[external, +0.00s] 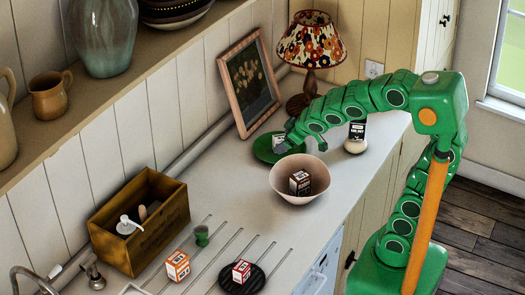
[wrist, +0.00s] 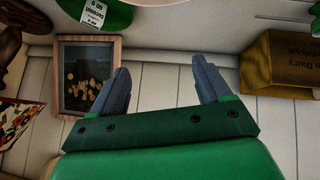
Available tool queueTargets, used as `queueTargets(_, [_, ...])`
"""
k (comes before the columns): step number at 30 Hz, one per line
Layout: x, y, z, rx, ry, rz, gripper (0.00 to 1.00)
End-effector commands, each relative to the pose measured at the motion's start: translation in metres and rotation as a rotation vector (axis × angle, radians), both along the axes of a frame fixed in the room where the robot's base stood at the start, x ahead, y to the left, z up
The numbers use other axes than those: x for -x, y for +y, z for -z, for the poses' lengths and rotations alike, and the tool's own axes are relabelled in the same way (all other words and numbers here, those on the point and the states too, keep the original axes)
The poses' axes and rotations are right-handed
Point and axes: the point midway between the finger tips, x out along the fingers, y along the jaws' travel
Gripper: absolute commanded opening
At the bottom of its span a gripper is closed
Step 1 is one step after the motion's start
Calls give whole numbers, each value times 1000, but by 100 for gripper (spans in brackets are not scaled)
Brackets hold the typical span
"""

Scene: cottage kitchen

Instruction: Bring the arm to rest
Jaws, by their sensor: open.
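My green arm reaches left over the counter (external: 232,184) in the external view. My gripper (wrist: 163,84) is open in the wrist view, with its two grey fingers wide apart and nothing between them. In the external view it hangs over the green plate (external: 265,154), close to the back rim of the pinkish bowl (external: 284,187). The fingertips are small and partly hidden by the arm there. A small dark box (external: 299,182) sits in the bowl. The plate also shows in the wrist view (wrist: 110,18), with a white-labelled box (wrist: 94,12) on it.
A framed picture (external: 248,82) leans on the wall by a lamp (external: 310,43). A white round item with a dark box (external: 356,138) stands right of the plate. A wooden crate (external: 160,225), an orange box (external: 177,265) and a red-white box (external: 241,272) are nearer. A shelf (external: 110,90) overhangs the left.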

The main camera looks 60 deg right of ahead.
Motion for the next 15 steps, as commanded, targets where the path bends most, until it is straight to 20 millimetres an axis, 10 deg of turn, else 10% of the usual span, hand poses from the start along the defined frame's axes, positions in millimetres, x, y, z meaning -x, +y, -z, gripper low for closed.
queueTargets(15, [214, 6, 51, -121, 619, 158, 78])
